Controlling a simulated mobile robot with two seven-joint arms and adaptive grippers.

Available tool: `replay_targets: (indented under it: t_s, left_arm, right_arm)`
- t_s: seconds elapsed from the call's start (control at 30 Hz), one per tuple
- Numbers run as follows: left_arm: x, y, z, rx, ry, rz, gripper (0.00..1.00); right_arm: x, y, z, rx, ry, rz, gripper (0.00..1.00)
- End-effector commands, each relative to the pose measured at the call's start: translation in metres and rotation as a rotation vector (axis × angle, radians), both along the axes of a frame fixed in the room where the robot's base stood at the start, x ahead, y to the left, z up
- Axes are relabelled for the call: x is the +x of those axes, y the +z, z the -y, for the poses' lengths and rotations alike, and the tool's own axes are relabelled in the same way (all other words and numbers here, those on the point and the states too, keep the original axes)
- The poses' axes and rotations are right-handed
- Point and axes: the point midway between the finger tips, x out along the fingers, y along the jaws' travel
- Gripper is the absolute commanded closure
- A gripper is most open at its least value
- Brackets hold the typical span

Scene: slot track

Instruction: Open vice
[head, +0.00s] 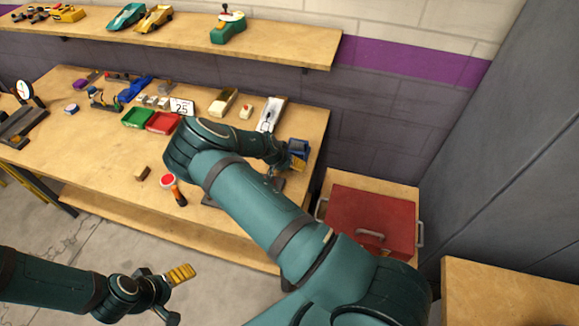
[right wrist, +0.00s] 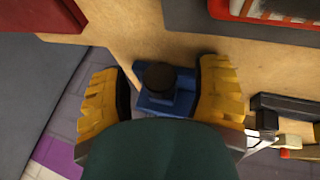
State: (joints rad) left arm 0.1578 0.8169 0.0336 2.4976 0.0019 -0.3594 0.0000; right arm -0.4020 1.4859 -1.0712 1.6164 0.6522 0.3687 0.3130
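The blue vice (head: 299,147) is at the right end of the workbench, partly hidden by my right arm and gripper. In the right wrist view the vice (right wrist: 180,103) shows a blue body with a round black knob on top, between my fingers. My right gripper (right wrist: 163,88) is open, one yellow finger on each side of the vice, with visible gaps to the black knob. Whether a finger touches the blue body I cannot tell. My left gripper (head: 180,274) is low in front of the bench, away from the vice; its finger opening is not clear.
The workbench (head: 105,165) holds green (head: 137,118) and red (head: 163,122) trays, a sign (head: 182,107) reading 25 and several small parts. A red toolbox (head: 372,220) stands right of the bench. A shelf (head: 290,45) with model cars runs above.

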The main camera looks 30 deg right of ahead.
Motion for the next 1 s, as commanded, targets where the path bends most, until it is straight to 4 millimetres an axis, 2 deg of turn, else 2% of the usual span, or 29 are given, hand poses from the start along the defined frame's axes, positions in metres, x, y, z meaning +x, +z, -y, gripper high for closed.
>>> replay_targets:
  t_s: [0.17, 0.27, 0.7, 0.83, 1.0]
  left_arm:
    - [0.0, 0.0, 0.0, 0.0, 0.0, 0.0, 0.11]
    - [0.0, 0.0, 0.0, 0.0, 0.0, 0.0, 0.11]
    - [0.0, 0.0, 0.0, 0.0, 0.0, 0.0, 0.11]
    - [0.0, 0.0, 0.0, 0.0, 0.0, 0.0, 0.11]
    - [0.0, 0.0, 0.0, 0.0, 0.0, 0.0, 0.11]
  right_arm:
    - [0.001, 0.003, -0.002, -0.001, 0.001, 0.002, 0.38]
    - [0.002, 0.012, -0.007, 0.0, 0.002, 0.004, 0.38]
    - [-0.002, 0.085, -0.047, 0.001, 0.002, 0.003, 0.38]
    - [-0.002, 0.098, -0.054, 0.0, 0.002, 0.001, 0.38]
    - [-0.003, 0.105, -0.058, 0.0, 0.0, 0.002, 0.38]
